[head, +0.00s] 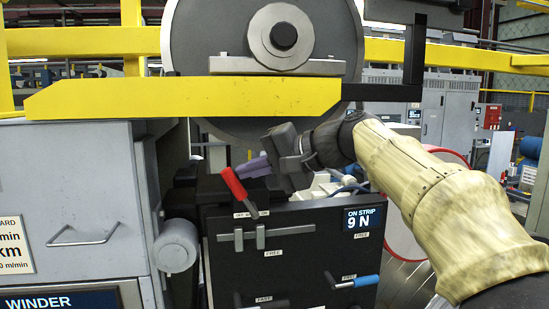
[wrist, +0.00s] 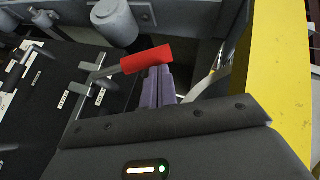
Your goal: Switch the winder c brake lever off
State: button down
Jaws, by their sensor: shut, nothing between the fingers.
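The red-handled lever (head: 233,184) stands at the top left of the black panel, its handle tilted up and to the left. A small label sits at its foot. In the wrist view the red handle (wrist: 146,59) lies across the tips of my gripper. My gripper (head: 252,167) has purple fingers, shut with nothing between them, just right of the handle's upper end. In the wrist view my gripper (wrist: 159,72) ends at the handle's near edge; I cannot tell whether it touches. No marking naming winder c is readable.
The black panel (head: 300,240) also carries a grey sliding latch (head: 262,236), a blue-handled lever (head: 366,281) and a display reading 9 N (head: 364,219). A yellow beam (head: 180,98) runs above my gripper. A grey cylinder (head: 177,246) stands left of the panel.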

jog(key=shift+w+d+r, duration=0.2)
jog(key=shift+d+r, duration=0.1)
jog(key=shift+r, duration=0.05)
jog(key=w+r+v, duration=0.1)
jog(key=v, duration=1.1)
jog(key=shift+w, duration=0.3)
jog(key=shift+d, duration=0.15)
jog(key=w+d+f+m+h, duration=0.2)
jog(key=d+f+h, duration=0.15)
jog(key=f, duration=0.95)
jog(key=w+d+f+m+h, duration=0.2)
jog(key=d+f+h, duration=0.15)
jog(key=f, duration=0.95)
jog(key=s+d+f+n+h, duration=0.2)
jog(key=s+d+f+h, duration=0.1)
jog(key=s+f, duration=0.6)
jog(key=s+d+f+n+g+h, duration=0.1)
jog(key=s+d+f+n+h, duration=0.1)
jog(key=s+f, duration=0.7)
notch_tip(320, 180, down, 7)
jog(key=shift+s+d+r+n+g+h, duration=0.2)
jog(key=shift+d+r+n+g+h, duration=0.15)
jog(key=shift+d+h, duration=0.3)
